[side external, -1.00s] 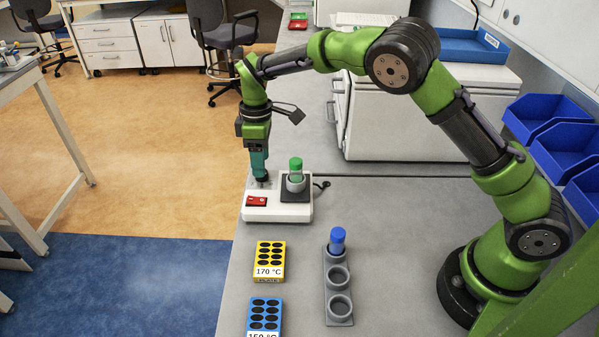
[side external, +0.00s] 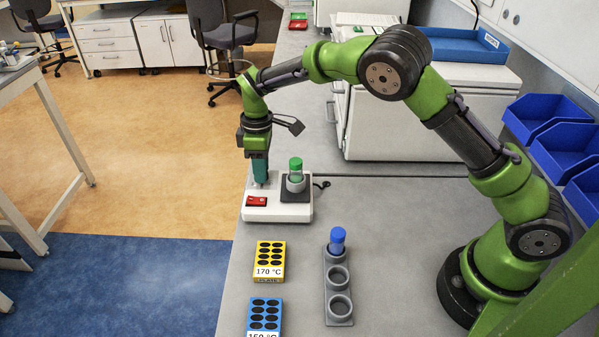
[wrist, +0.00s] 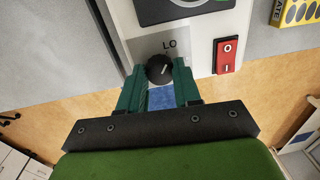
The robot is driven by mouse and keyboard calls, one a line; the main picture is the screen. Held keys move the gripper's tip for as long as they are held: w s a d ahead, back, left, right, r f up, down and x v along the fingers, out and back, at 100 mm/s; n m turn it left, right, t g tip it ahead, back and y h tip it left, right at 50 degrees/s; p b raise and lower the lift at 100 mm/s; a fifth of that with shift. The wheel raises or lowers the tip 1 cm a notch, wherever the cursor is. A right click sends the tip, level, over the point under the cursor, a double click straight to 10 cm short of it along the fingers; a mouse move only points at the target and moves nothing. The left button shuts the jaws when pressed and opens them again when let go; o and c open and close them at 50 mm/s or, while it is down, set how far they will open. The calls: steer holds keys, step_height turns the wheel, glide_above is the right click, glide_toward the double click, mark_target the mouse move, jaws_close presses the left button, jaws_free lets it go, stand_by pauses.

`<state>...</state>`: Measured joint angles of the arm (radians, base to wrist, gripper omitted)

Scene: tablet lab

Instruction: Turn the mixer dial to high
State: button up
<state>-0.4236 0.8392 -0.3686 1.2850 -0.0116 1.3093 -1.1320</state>
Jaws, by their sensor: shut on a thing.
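The white mixer (side external: 290,212) stands on the grey bench, with a red switch (side external: 257,201) at its front left. My gripper (side external: 261,184) points down over the mixer's left part. In the wrist view, the round black dial (wrist: 159,70) sits between the teal fingertips of my gripper (wrist: 160,76), which are shut on it. A pale pointer line on the dial slants to the upper right. The fingers hide the dial in the side view.
A green-capped tube (side external: 296,168) stands in the mixer's holder. A grey rack (side external: 339,290) with a blue-capped tube (side external: 337,238) stands nearer. Yellow (side external: 281,259) and blue (side external: 280,316) well blocks lie at the bench's left edge. Clear bench lies right of the mixer.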

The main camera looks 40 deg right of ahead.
steer(key=shift+m, duration=0.3)
steer(key=m, duration=0.4)
steer(key=shift+m, duration=0.3)
steer(key=m, duration=0.5)
steer(key=shift+r, duration=0.1)
steer(key=m, duration=0.4)
steer(key=shift+s+m+t, duration=0.1)
steer(key=shift+m+t, duration=0.3)
steer(key=shift+m, duration=2.5)
steer(key=o, duration=1.1)
steer(key=shift+c, duration=0.2)
